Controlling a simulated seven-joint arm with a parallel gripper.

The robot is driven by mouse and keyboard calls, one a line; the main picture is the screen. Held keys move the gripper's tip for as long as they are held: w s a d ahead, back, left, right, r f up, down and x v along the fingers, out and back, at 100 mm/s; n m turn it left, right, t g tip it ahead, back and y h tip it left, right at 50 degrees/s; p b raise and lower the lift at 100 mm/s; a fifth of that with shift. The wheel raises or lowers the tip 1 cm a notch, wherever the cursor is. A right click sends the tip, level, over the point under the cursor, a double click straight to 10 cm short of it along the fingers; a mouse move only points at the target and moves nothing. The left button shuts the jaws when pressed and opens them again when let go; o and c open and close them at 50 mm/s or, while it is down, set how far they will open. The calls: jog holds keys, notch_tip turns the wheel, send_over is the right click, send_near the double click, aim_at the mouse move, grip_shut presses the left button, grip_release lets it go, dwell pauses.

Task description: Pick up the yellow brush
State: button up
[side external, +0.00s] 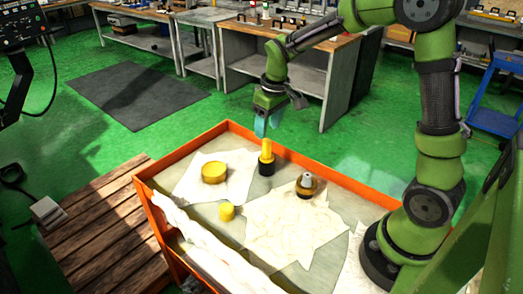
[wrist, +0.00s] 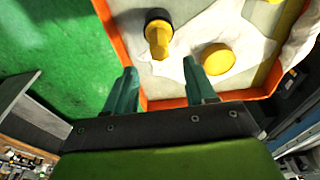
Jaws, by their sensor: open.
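The yellow brush (side external: 266,150) stands upright on its dark base near the far edge of the orange-rimmed tray table. In the wrist view the brush (wrist: 158,36) shows its yellow handle pointing toward me, with the black base behind. My gripper (side external: 262,127) hangs just above the brush handle, its teal fingers apart and empty. In the wrist view the gripper's fingers (wrist: 162,80) are spread wide, and the brush appears beyond their tips, roughly in line with the gap. Whether the fingers overlap the handle in height I cannot tell.
A round yellow container (side external: 214,172) sits left of the brush; it also shows in the wrist view (wrist: 217,59). A small yellow piece (side external: 227,211) and a brown-and-grey rounded object (side external: 306,186) are nearer. The tray's raised orange rim (side external: 180,150) runs close to the brush.

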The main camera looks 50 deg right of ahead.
aim_at(267, 140)
jog(key=shift+w+f, duration=0.1)
jog(key=shift+f, duration=2.9)
grip_shut()
